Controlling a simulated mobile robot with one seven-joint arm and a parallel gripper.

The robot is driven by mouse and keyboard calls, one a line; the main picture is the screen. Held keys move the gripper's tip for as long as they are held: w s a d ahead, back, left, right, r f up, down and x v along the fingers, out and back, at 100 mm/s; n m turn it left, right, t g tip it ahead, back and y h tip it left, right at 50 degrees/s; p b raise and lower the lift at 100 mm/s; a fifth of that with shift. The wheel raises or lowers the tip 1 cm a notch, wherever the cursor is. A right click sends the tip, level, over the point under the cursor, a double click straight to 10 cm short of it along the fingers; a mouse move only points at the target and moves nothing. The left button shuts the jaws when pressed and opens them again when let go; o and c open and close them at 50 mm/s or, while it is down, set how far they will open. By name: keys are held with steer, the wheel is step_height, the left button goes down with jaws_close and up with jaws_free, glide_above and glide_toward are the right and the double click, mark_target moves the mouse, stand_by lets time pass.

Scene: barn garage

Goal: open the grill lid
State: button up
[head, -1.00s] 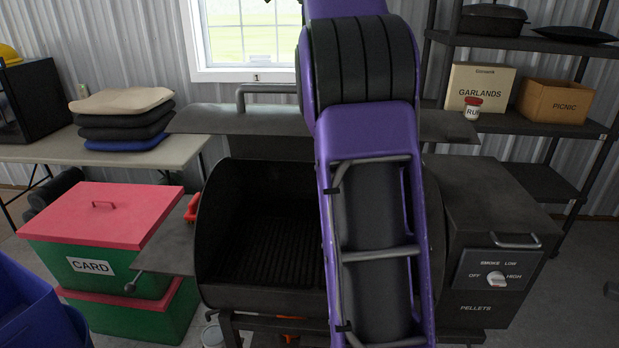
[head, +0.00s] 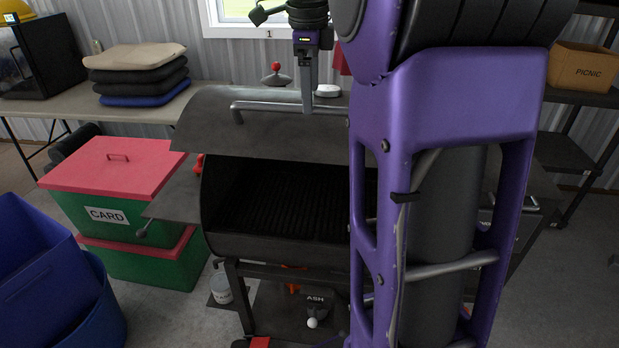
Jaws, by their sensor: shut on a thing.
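The grill (head: 225,243) stands in the middle of the head view, its dark cooking chamber and grate (head: 285,205) partly showing. Its dark grey lid (head: 240,130) is raised partway, with a gap below its front edge. The lid's grey bar handle (head: 262,105) runs across its upper face. My gripper (head: 307,104) is at the right part of this bar, shut on it, with its fingers pointing down. My purple arm hides the right part of the lid, the chamber and much of the pellet box.
A left side shelf (head: 175,205) sticks out from the grill beside green bins with red lids (head: 110,165). Blue bins (head: 45,290) stand at lower left. A table with cushions (head: 138,75) is behind left. Shelving (head: 580,95) stands at right.

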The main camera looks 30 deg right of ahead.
steer(key=s+a+f+b, duration=0.1)
steer(key=s+f, duration=0.1)
steer(key=f, duration=0.6)
steer(key=s+a+f+b, duration=0.1)
steer(key=s+a+f, duration=0.1)
steer(key=f, duration=0.6)
steer(key=shift+s+a, duration=0.2)
steer(key=shift+s, duration=0.25)
steer(key=shift+f, duration=0.1)
